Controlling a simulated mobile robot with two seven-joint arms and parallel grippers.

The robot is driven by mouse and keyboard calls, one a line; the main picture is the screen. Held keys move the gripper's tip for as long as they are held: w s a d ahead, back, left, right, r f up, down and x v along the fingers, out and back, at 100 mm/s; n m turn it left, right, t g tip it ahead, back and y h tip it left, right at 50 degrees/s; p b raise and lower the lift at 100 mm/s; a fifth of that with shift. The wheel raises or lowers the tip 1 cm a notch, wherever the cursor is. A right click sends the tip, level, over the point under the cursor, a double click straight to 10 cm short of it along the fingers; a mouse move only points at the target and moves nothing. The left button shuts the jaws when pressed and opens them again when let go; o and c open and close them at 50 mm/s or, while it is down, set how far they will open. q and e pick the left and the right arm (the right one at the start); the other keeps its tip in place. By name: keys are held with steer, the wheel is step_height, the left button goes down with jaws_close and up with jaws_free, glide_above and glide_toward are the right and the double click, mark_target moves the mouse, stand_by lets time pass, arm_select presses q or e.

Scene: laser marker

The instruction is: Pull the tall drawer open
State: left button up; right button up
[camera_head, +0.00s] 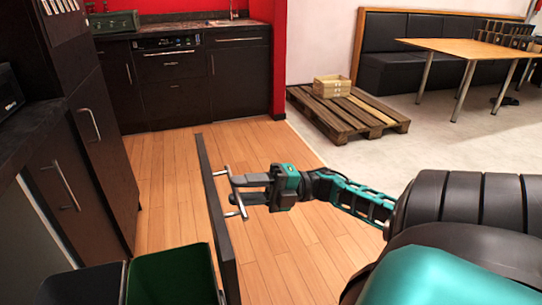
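The tall drawer stands out from the dark cabinet at lower left. Its dark front panel (212,205) is seen nearly edge-on, with a black bin (85,285) and a green bin (172,275) behind it. A light metal bar handle (241,210) is on the panel's right side. My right gripper (236,190) reaches in from the right at this handle. Its two grey fingers are apart, with a gap between them, and their tips overlap the bar. Whether they press on it I cannot tell. My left gripper is not in view.
Wooden floor (300,260) is clear around the panel. Dark cabinets with bar handles (90,124) line the left, and a kitchen counter (190,80) stands at the back. A pallet (350,112) with a wooden crate (332,86) lies beyond, near a table (485,50) and bench.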

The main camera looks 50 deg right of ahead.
steer(key=v, duration=1.1)
steer(key=shift+a, duration=0.1)
